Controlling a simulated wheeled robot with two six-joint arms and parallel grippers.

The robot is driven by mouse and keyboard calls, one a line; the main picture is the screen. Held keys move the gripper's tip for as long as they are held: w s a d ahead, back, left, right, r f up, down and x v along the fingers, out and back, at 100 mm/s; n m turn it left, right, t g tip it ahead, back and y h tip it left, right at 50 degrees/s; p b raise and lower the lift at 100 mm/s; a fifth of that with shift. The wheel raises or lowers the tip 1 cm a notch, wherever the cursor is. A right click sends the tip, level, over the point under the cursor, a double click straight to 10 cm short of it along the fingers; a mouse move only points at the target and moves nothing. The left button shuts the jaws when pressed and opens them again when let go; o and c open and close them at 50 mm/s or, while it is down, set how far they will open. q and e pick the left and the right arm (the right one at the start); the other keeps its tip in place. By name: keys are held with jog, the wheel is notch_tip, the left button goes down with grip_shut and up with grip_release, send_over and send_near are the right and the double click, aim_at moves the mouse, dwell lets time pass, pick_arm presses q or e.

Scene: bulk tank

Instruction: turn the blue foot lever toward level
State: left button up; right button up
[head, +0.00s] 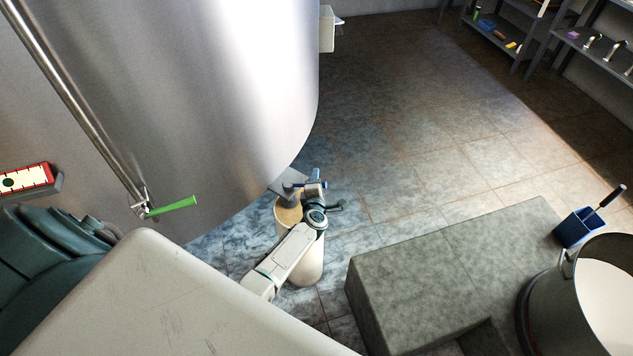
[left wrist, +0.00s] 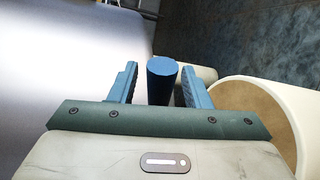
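The blue foot lever shows in the left wrist view as a short blue round bar (left wrist: 162,82), with its end facing me. It lies between the two blue fingers of my left gripper (left wrist: 158,72). The gripper is open, with a narrow gap on each side of the bar. In the head view my left gripper (head: 320,194) is low beside the big steel tank, at a pale round foot (head: 308,262). A small blue piece of the lever (head: 316,174) shows just beyond it; the rest is hidden by the gripper. My right gripper is not in view.
The steel tank (head: 230,90) fills the left side, with a green-handled valve (head: 173,206) on its pipe. A grey stepped block (head: 450,265) stands to the right, with a blue caddy (head: 575,229) and a large pot (head: 543,300). The tiled floor behind is clear.

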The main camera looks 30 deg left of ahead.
pick_arm(q)
jog(key=shift+s, duration=0.1)
jog(key=p+v, duration=0.1)
jog(key=v, duration=0.9)
jog(key=shift+s+d, duration=0.2)
jog(key=shift+s, duration=0.1)
jog(key=s+d+f+m+g+h, duration=0.1)
jog(key=s+f+m+g+h, duration=0.15)
jog(key=s+f+m, duration=0.8)
jog(key=s+d+f+m+g+h, duration=0.25)
jog(key=s+f+m, duration=0.4)
jog(key=f, duration=0.65)
jog(key=s+a+f+m+g, duration=0.1)
jog(key=s+f+m+g, duration=0.1)
jog(key=s, duration=0.8)
jog(key=s+a+f+m+g, duration=0.2)
jog(key=s+f, duration=0.4)
jog(key=s, duration=0.4)
jog(key=s+a+f+m+g, duration=0.2)
jog(key=s+f+m+g, duration=0.1)
jog(key=s, duration=0.8)
jog(key=shift+f+m+g+h, duration=0.4)
jog(key=shift+m, duration=0.5)
jog(key=shift+a, duration=0.1)
